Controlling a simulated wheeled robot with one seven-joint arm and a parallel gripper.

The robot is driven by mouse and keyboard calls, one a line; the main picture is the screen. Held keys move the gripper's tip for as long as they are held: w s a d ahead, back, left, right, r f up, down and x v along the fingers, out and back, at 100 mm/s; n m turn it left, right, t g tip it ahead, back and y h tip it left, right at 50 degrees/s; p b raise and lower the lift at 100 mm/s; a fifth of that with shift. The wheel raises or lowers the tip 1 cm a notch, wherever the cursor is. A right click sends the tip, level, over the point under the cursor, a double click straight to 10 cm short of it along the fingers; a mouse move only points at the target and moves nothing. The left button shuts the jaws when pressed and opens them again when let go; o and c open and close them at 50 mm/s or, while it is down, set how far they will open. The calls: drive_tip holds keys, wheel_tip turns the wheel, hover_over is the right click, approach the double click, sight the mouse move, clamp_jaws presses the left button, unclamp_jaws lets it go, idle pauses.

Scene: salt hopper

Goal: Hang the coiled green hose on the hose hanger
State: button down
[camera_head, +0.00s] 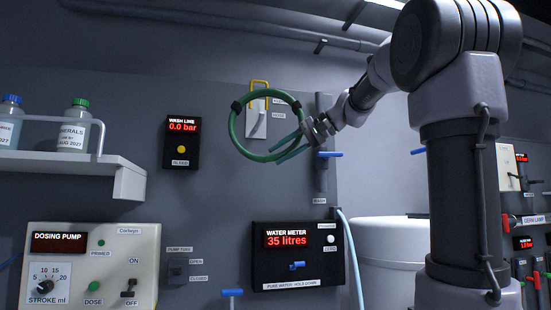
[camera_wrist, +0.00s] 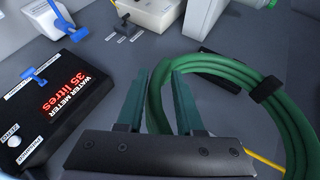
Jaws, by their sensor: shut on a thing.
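The coiled green hose (camera_head: 233,130) is a ring with black bands, held upright near the wall in the head view. My gripper (camera_head: 275,154) is shut on its lower right part. In the wrist view the hose (camera_wrist: 290,112) runs between the teal fingers (camera_wrist: 159,80) and loops to the right. The hose hanger, a pale plate (camera_head: 251,110) with a yellow bracket (camera_head: 260,83) and a grey arm, shows through and above the ring. I cannot tell whether the ring is around the hanger or only in front of it. A yellow strip shows beside the hose in the wrist view.
The water meter box (camera_head: 297,276) is below the hose, and a wash line display (camera_head: 182,142) is to its left. A pipe with a blue-handled valve (camera_head: 329,154) stands close right of the gripper. A shelf with bottles (camera_head: 130,182) is at far left.

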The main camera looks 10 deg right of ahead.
drive_tip(key=w+f, duration=0.3)
drive_tip(key=w, duration=1.2)
drive_tip(key=shift+f, duration=0.25)
idle(1.4)
drive_tip(key=shift+d+f, duration=0.1)
drive_tip(key=shift+f, duration=0.05)
idle(0.4)
drive_tip(key=c, duration=0.8)
unclamp_jaws()
drive_tip(key=o, duration=0.3)
drive_tip(key=shift+w, duration=0.1)
drive_tip(key=shift+o, duration=0.2)
